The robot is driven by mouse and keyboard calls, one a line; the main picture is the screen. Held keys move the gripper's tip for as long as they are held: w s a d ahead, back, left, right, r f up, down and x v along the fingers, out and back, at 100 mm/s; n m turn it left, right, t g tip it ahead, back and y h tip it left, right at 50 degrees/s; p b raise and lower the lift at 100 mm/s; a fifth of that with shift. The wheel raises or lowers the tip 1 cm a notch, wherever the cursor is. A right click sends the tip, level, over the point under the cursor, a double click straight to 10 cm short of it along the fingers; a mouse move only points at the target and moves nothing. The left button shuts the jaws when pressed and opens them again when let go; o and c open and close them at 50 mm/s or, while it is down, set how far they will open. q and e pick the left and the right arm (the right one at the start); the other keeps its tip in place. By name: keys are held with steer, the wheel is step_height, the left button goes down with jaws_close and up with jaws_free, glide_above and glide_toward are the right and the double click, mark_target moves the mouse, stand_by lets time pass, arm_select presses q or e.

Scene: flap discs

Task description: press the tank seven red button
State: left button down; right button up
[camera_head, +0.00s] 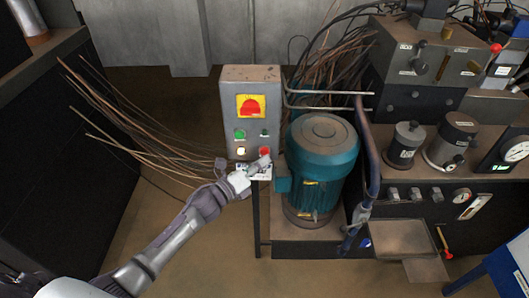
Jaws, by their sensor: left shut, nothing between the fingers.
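A grey control box (232,95) stands upright in the middle of the head view. A large red switch on a yellow plate (250,106) is near its top. Below are two green buttons, a lit pale button (241,150) and a red button (265,151) at the lower right. My left gripper (262,164) is shut and empty at the box's lower edge. Its tips are just below the red button; I cannot tell whether they touch it. A small white label behind the gripper is partly covered and unreadable. My right gripper is not in view.
A teal motor (322,160) stands close to the right of the box, with a pipe (366,150) beside it. Machinery with gauges (461,196) fills the right. Loose wires (130,120) stick out at the left. Brown floor lies open below the arm.

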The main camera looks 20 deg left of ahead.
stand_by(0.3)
arm_select(q)
steer(key=shift+w, duration=0.15)
steer(key=shift+w+a+b, duration=0.15)
steer(key=shift+w+b, duration=0.15)
steer(key=shift+w+a+b, duration=0.15)
steer(key=shift+w+b, duration=0.2)
steer(key=shift+w, duration=0.1)
stand_by(0.8)
steer(key=shift+s+r, duration=0.1)
stand_by(0.3)
steer(key=shift+s+d+p, duration=0.25)
steer(key=shift+s+p, duration=0.05)
steer(key=shift+s, duration=0.45)
